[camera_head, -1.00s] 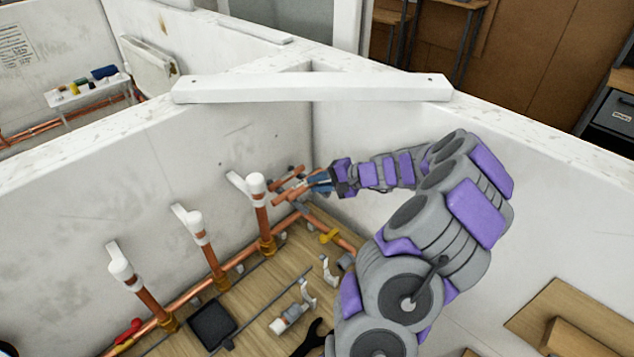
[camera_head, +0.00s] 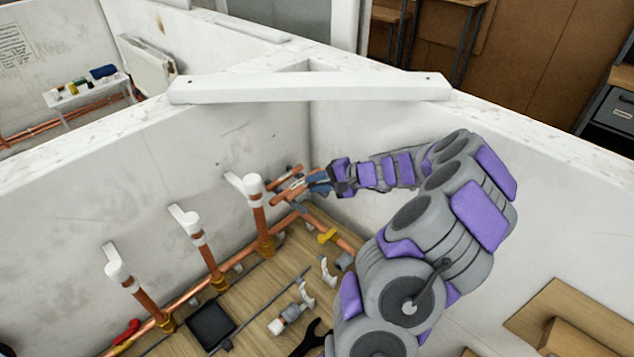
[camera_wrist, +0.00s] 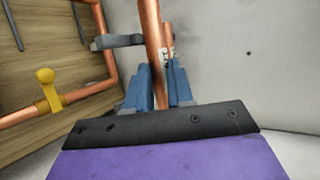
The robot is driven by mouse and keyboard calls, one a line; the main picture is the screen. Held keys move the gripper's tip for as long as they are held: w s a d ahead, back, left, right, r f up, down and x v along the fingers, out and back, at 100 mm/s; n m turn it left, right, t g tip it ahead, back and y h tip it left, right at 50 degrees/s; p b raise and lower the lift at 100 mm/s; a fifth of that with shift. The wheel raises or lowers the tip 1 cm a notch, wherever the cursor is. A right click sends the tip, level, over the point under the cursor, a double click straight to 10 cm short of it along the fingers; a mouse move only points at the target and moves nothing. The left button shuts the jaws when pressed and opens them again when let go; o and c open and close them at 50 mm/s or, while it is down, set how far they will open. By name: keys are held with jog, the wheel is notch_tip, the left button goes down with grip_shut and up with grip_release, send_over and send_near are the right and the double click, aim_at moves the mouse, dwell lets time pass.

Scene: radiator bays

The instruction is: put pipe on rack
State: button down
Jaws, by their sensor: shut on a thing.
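My gripper (camera_head: 316,182) is at the back corner of the bay, close to the white walls. Its blue fingers (camera_wrist: 158,85) are shut on a copper pipe (camera_wrist: 151,30), which runs up and away from them in the wrist view. In the head view the held pipe (camera_head: 284,196) points left from the fingers. A second short copper length (camera_head: 286,170) shows just above it; in the wrist view a copper length with a white label (camera_wrist: 168,50) lies behind the held pipe. I cannot tell whether they touch. A grey bracket (camera_wrist: 118,42) is left of the held pipe. No rack is clearly identifiable.
Upright copper pipes with white caps (camera_head: 254,184) line the left wall, the nearest close to the held pipe. A yellow-handled valve (camera_head: 327,236) is on the low pipework. A black tray (camera_head: 211,325) and white fittings (camera_head: 290,314) lie on the wooden floor.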

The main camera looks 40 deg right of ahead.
jog(key=shift+a, duration=0.25)
jog(key=shift+a, duration=0.1)
jog(key=shift+d+f+b, duration=0.25)
jog(key=shift+f+b, duration=0.2)
jog(key=shift+f, duration=0.3)
jog(key=shift+a, duration=0.1)
jog(key=shift+d+f+b, duration=0.25)
jog(key=shift+f+b, duration=0.4)
jog(key=shift+f, duration=0.45)
jog(key=c, duration=0.9)
grip_release()
jog(key=shift+r, duration=0.1)
